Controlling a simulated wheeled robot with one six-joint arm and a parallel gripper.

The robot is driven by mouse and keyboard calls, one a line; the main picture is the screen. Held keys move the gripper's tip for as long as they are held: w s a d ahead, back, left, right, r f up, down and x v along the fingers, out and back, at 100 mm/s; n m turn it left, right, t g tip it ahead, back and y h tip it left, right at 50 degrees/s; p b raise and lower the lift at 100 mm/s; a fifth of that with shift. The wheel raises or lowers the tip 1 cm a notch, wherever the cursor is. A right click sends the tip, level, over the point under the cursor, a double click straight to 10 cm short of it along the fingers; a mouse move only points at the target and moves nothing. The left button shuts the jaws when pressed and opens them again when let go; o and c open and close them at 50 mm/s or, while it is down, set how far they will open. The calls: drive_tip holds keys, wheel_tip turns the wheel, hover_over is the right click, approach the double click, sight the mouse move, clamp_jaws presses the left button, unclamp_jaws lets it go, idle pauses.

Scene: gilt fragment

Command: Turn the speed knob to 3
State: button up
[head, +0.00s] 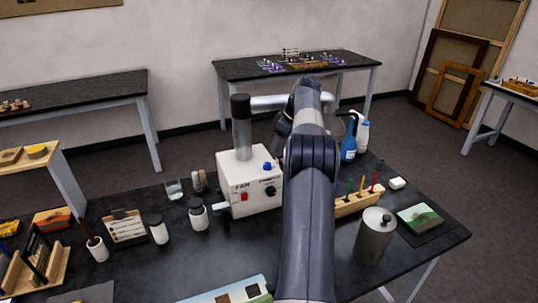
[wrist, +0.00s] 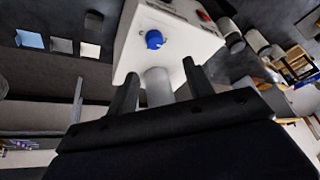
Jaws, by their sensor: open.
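A white box-shaped machine (head: 249,182) stands on the black table, with a red switch (head: 244,197), a black round knob (head: 270,191) and a blue knob (head: 267,166). The labels beside the knobs are too small to read, so I cannot tell which one is the speed knob or where it points. In the wrist view the white machine (wrist: 185,38) shows with the blue knob (wrist: 154,39) on it. My gripper (wrist: 160,68) is open, with a grey cylinder visible beyond its fingers. No contact with a knob shows. My arm hides the machine's right side in the head view.
A grey tube (head: 241,138) with a black cap rises from the machine. White jars (head: 198,215) stand left of it. A wooden rack (head: 356,203) with coloured tools and a metal canister (head: 374,237) are on the right. A blue spray bottle (head: 349,143) stands behind.

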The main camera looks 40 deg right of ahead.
sight(267, 164)
drive_tip(key=shift+n, duration=0.3)
drive_tip(key=x, duration=0.3)
drive_tip(key=p+x, duration=0.1)
drive_tip(key=x, duration=0.2)
drive_tip(key=p+x, duration=0.1)
drive_tip(key=x, duration=0.3)
drive_tip(key=shift+s+d+f, duration=0.1)
drive_tip(key=shift+d+f, duration=0.1)
drive_tip(key=shift+d, duration=0.15)
drive_tip(key=c, duration=1)
drive_tip(key=shift+o, duration=0.2)
